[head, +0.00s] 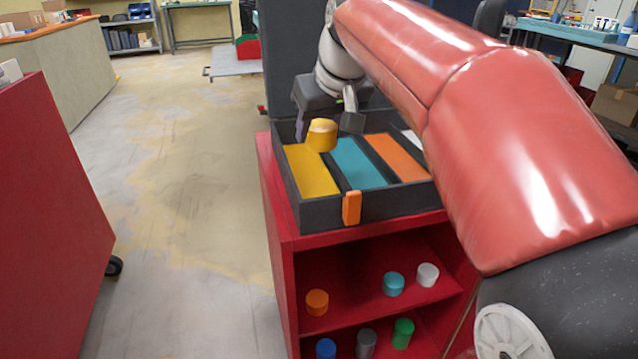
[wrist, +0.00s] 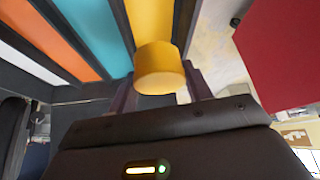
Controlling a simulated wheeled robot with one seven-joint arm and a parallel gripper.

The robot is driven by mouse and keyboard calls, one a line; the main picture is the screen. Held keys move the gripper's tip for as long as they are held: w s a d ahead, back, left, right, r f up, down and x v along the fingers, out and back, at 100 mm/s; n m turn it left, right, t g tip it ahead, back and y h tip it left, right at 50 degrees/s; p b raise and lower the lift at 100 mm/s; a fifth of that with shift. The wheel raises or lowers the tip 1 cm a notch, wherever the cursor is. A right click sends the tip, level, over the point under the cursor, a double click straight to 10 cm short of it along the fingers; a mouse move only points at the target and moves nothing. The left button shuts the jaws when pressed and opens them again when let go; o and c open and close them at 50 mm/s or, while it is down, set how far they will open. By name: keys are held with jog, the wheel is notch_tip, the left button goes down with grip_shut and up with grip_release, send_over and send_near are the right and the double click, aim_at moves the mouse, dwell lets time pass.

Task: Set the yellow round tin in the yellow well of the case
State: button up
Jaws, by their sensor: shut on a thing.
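The yellow round tin (head: 322,135) is held by my gripper (head: 325,122), which is shut on it above the back of the case. In the wrist view the tin (wrist: 160,70) sits between the fingers of my gripper (wrist: 158,85). The dark case (head: 322,213) rests on top of the red cabinet. Its yellow well (head: 312,172) is the leftmost and looks empty; the tin overlaps its far end in the head view. The yellow well also shows in the wrist view (wrist: 150,20), beyond the tin. The tin's height above the well is hard to tell.
A teal well (head: 358,163), an orange well (head: 396,156) and a partly hidden white well lie to the right. An orange piece (head: 351,208) is on the case's front wall. Several tins stand on the red cabinet's (head: 283,245) shelves. Open floor lies left.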

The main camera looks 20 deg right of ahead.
aim_at(316, 191)
notch_tip(316, 191, down, 11)
jog(key=shift+r+b, duration=0.15)
jog(key=shift+b, duration=0.45)
jog(key=shift+f, duration=0.25)
jog(key=o, duration=0.8)
jog(key=shift+r, duration=0.1)
jog(key=shift+s+r, duration=0.1)
jog(key=shift+r, duration=0.35)
jog(key=p+v, duration=0.1)
jog(key=v, duration=1)
jog(key=shift+s+r, duration=0.1)
jog(key=shift+s, duration=0.1)
